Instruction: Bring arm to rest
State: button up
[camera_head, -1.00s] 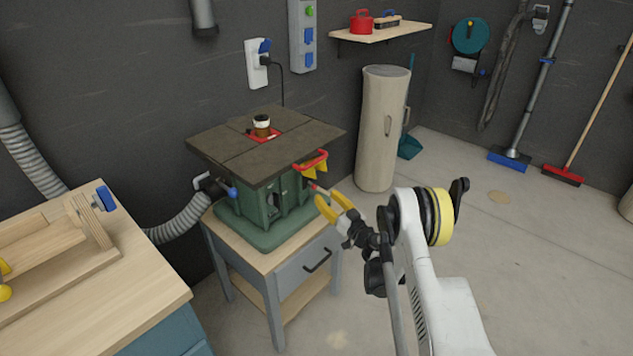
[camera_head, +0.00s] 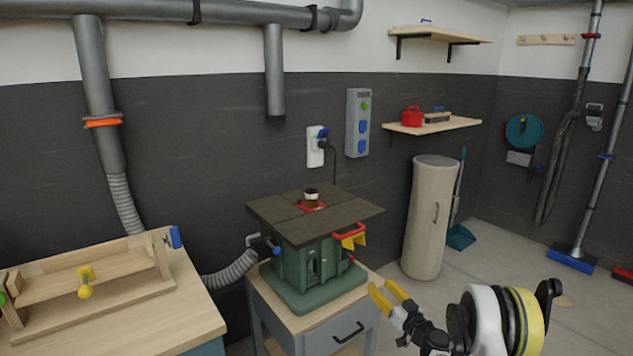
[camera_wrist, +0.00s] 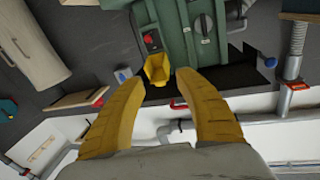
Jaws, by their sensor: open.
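My gripper (camera_head: 387,293) has yellow fingers that are spread apart with nothing between them. In the head view it hangs in front of the right side of the green router table (camera_head: 310,262), apart from it. In the wrist view my gripper (camera_wrist: 157,85) points toward the green machine body (camera_wrist: 195,35), which appears turned over. A yellow part (camera_wrist: 157,68) of the machine shows just beyond the fingertips, with a gap. My arm extends to the lower right of the head view.
The machine stands on a wooden-topped cabinet (camera_head: 355,290). A workbench (camera_head: 150,308) with a wooden jig is at the left. A beige cylinder (camera_head: 425,225) stands behind right. A shelf (camera_head: 435,127) hangs on the wall. Open floor (camera_head: 490,250) lies at the right.

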jog(key=a+r+g, duration=0.2)
jog(key=a+r, duration=0.1)
jog(key=r, duration=0.5)
jog(key=s+a+r+g+h, duration=0.1)
jog(key=s+a+r+g, duration=0.15)
jog(key=s+r, duration=0.5)
jog(key=s+a+r+g, duration=0.25)
jog(key=s+r, duration=0.35)
jog(key=s, duration=0.3)
jog(key=s+d+f+m+g+h, duration=0.1)
jog(key=s+d+h, duration=0.2)
jog(key=s, duration=1.2)
jog(key=s+d+f+m+g+h, duration=0.1)
jog(key=s+d+m+g+h, duration=0.1)
jog(key=s, duration=1.4)
jog(key=shift+d+f+h, duration=0.4)
jog(key=shift+d+h, duration=0.2)
jog(key=shift+d, duration=0.25)
jog(key=shift+c, duration=0.2)
